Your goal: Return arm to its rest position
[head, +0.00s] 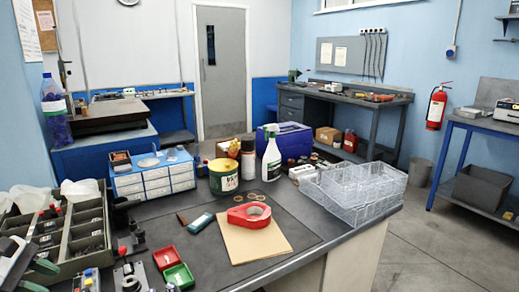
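Neither of my grippers shows in the head view, and I see no part of either arm that I can be sure of. The bench (318,240) lies in front of me with a dark mat (300,236) on it. A red tape roll (249,214) rests on a brown sheet (240,245) on the mat.
A spray bottle (271,160), a green tin (223,178) and a drawer box (155,179) stand along the back. A divided tray (82,238) and small red (166,258) and green (179,276) bins fill the left.

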